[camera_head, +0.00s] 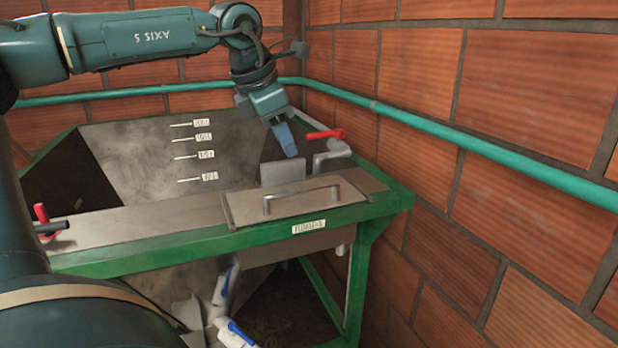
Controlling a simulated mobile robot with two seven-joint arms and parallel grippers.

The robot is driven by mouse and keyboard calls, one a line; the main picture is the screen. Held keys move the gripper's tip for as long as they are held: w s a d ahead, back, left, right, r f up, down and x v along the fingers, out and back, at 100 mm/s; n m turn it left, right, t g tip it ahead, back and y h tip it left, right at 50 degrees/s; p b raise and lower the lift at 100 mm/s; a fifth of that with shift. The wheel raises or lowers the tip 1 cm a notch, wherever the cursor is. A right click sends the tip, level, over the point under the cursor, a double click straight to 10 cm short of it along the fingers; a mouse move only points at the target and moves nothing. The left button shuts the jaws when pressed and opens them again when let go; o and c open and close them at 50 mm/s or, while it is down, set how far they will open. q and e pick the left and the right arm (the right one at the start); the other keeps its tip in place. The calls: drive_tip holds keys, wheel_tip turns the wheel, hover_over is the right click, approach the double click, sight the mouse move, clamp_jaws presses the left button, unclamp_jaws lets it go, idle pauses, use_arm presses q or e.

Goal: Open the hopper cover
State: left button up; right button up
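The hopper cover (240,208) is a flat grey metal plate with a raised bar handle (300,199). It lies on the front top of the green-framed tank, at the middle right. It looks shut, lying flat. My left gripper (288,143) hangs fingers-down above and behind the cover, close to a small upright metal plate (284,173) at the cover's rear edge. It is apart from the handle. Its blue fingers overlap in this view, so I cannot tell whether there is a gap between them. My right gripper does not show clearly.
A red-handled valve (325,134) stands behind the cover at the right, near the gripper. Another red handle (41,213) is at the left. A green pipe (450,128) runs along the brick wall (530,90). White and blue parts (222,285) show below the tank.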

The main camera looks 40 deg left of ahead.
sight(305, 188)
use_arm(q)
drive_tip(key=p+x, duration=0.1)
drive_tip(key=x, duration=1)
drive_tip(key=shift+f, duration=0.25)
clamp_jaws()
